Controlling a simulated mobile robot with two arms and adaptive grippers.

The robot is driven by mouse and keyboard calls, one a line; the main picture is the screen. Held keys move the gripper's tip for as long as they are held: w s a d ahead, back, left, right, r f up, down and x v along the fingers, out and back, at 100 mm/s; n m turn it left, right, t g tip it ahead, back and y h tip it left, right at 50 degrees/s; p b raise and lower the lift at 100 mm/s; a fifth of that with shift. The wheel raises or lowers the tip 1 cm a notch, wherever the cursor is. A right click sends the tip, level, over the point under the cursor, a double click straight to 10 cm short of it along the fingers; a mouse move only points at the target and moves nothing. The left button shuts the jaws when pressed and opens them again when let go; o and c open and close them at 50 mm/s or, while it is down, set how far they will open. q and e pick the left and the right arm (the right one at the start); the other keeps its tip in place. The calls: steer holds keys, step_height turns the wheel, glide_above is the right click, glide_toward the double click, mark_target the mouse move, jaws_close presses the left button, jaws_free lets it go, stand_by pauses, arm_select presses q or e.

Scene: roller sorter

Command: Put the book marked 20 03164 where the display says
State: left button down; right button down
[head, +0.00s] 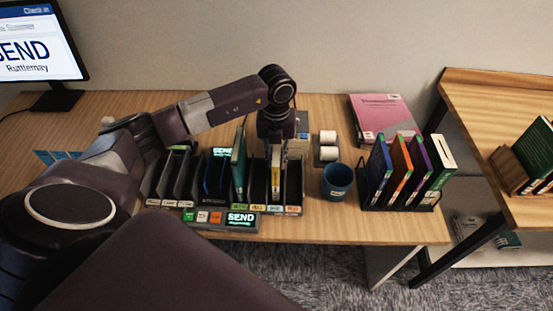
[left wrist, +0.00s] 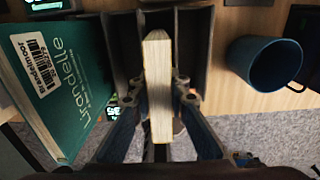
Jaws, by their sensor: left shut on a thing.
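My left gripper (head: 277,160) is over the right part of the black slotted sorter (head: 160,203). It is shut on a slim book with a yellowish edge (head: 276,180). The left wrist view shows this book's pale page edge (left wrist: 158,80) upright between the two fingers, in line with a slot between dark dividers. I cannot tell how deep it sits, and its number is not readable. The monitor (head: 40,45) shows "SEND" and "Ruttlemay". A small display (head: 241,219) on the sorter's front also reads "SEND". My right gripper is not in view.
A teal book (head: 239,165) stands in a slot left of the gripper, close to it in the left wrist view (left wrist: 60,80). A blue cup (head: 337,182) stands right of the sorter. Further right are a rack of several books (head: 400,204) and a pink book (head: 382,112).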

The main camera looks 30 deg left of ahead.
arm_select(q)
steer(key=c, duration=1.8)
jaws_free()
steer(key=shift+o, duration=0.2)
step_height(320, 180, up, 12)
steer(key=shift+r, duration=0.1)
